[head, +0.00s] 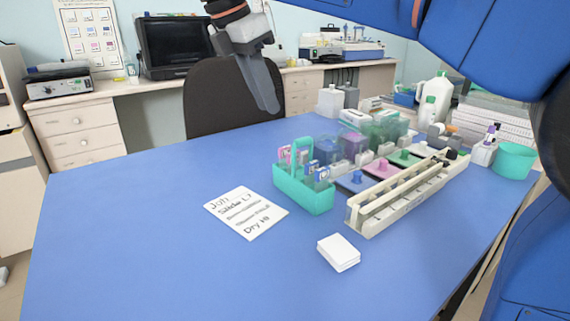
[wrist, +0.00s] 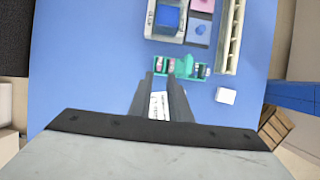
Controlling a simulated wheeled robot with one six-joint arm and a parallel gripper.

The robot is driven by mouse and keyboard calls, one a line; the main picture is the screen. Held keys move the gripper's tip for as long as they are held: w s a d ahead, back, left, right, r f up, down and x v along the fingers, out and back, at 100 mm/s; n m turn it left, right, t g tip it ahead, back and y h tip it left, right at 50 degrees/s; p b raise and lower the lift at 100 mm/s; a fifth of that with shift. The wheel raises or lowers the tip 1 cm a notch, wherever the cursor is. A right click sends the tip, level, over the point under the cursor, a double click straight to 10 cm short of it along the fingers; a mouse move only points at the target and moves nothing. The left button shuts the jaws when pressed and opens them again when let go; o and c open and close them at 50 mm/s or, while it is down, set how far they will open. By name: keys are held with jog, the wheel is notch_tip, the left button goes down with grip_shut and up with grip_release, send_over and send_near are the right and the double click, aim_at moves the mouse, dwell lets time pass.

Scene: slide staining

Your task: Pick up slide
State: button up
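Slides with pink (head: 284,154) and blue (head: 321,174) label ends stand in a teal rack (head: 305,197) with an upright handle, on the blue table. In the wrist view the rack (wrist: 187,77) lies beyond my fingertips, with slide ends (wrist: 158,65) showing small and blurred. Which slide is meant, I cannot tell. My gripper (head: 271,108) hangs high above the table, behind and left of the rack in the head view, apart from everything.
A handwritten note card (head: 245,212) lies left of the rack. A white stack (head: 338,252) lies in front. A long cream rail rack (head: 400,195) and staining trays with coloured knobs (head: 382,165) stand right of the teal rack.

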aim_at(285, 147)
jog(key=x, duration=1.3)
jog(key=shift+f, duration=0.1)
grip_shut()
